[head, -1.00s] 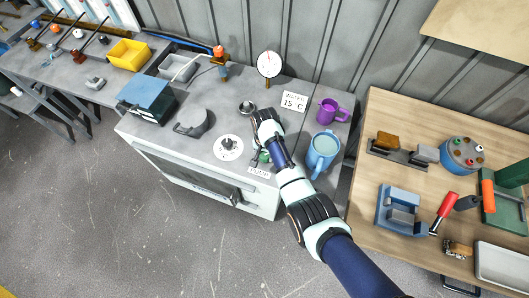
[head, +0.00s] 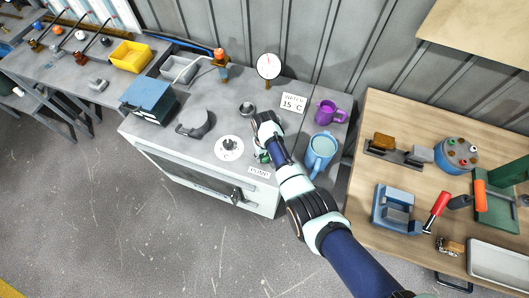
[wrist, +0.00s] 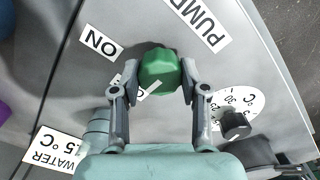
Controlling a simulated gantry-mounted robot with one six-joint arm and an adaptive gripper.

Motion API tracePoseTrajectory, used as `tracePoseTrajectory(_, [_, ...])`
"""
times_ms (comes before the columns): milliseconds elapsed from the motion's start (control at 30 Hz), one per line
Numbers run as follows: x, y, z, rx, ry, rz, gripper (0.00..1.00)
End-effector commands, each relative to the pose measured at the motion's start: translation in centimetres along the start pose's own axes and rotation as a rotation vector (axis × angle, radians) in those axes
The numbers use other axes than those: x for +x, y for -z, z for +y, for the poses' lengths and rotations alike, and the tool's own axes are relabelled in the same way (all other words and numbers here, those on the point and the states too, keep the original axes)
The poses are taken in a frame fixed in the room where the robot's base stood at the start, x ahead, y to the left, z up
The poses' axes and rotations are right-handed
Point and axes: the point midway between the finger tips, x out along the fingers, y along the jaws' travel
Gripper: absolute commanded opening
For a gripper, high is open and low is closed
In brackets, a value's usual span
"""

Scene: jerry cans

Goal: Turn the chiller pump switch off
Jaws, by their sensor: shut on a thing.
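The pump switch is a green knob (wrist: 158,72) on the grey cabinet top, beside a PUMP label (wrist: 203,22) that also shows in the head view (head: 259,172). An ON label (wrist: 101,43) lies to the knob's upper left in the wrist view. A second label (wrist: 148,90), partly covered by the knob and fingers, lies just below it. My gripper (wrist: 159,76) is shut on the green knob, one finger on each side. In the head view my gripper (head: 262,151) hides most of the knob. The knob's pointing direction cannot be told.
A temperature dial (head: 229,148) sits left of my gripper. A small metal cup (head: 247,109), a gauge (head: 268,66) and a WATER 15 °C sign (head: 293,103) stand behind.

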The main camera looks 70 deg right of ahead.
Motion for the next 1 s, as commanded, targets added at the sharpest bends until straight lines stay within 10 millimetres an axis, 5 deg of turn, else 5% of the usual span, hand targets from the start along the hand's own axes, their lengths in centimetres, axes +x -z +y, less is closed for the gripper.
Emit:
tracePoseTrajectory(600, [-0.02,0.04,0.0,-0.041,0.0,0.001,0.09])
tracePoseTrajectory(633, [-0.02,0.04,0.0,-0.041,0.0,0.001,0.49])
tracePoseTrajectory(733, [-0.02,0.03,0.0,-0.041,0.0,0.001,0.66])
tracePoseTrajectory(1000, [-0.01,0.01,0.0,-0.04,0.0,0.001,0.69])
